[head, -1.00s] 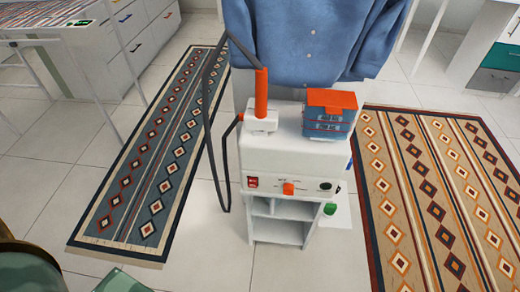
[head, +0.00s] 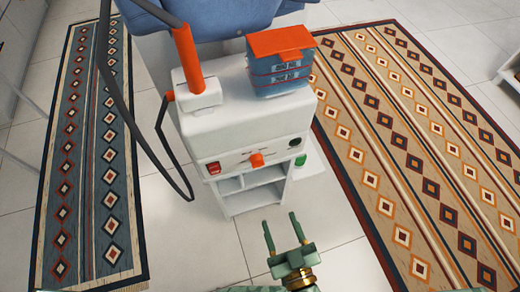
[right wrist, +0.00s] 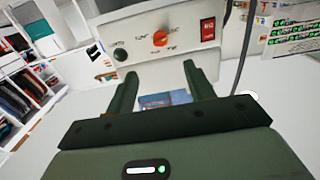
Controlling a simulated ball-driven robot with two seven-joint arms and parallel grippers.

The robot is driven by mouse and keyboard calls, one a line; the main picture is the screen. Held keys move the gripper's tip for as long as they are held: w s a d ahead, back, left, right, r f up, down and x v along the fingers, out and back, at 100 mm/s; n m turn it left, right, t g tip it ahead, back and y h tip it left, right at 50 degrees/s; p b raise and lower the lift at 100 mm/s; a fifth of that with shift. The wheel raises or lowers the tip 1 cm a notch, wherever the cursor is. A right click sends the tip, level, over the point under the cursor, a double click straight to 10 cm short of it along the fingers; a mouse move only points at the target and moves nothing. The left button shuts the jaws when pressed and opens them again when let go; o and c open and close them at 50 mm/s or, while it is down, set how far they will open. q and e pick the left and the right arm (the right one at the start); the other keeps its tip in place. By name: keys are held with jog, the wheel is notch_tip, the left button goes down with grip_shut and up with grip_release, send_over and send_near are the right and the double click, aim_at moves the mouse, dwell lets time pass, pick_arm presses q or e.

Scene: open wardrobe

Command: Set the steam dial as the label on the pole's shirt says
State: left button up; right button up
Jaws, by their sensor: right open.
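The orange steam dial (head: 257,160) is on the front panel of the white steamer (head: 225,118), between a red switch (head: 214,168) and a dark round socket. The dial also shows in the right wrist view (right wrist: 160,38), above and beyond my fingertips; the marks around it are too small to read. My right gripper (head: 281,218) is open and empty, in front of and apart from the dial. Its two fingers also show in the right wrist view (right wrist: 160,70). The blue shirt (head: 230,15) is cut off at the top, and no label shows on it. My left gripper is not in view.
A blue box with an orange lid (head: 280,62) stands on the steamer. A dark hose (head: 112,80) loops at its left from an orange handle (head: 187,60). Patterned rugs lie left (head: 90,160) and right (head: 415,150). The tiled floor before the steamer is clear.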

jog(key=b, duration=0.2)
send_near(259, 167)
jog(key=b+x, duration=0.2)
jog(key=x, duration=0.7)
jog(key=shift+w+b, duration=0.3)
jog(key=shift+b, duration=0.05)
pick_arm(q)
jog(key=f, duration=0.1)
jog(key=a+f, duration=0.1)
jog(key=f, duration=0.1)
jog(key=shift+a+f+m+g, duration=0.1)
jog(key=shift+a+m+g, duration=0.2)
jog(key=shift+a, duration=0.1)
pick_arm(e)
jog(key=c, duration=1)
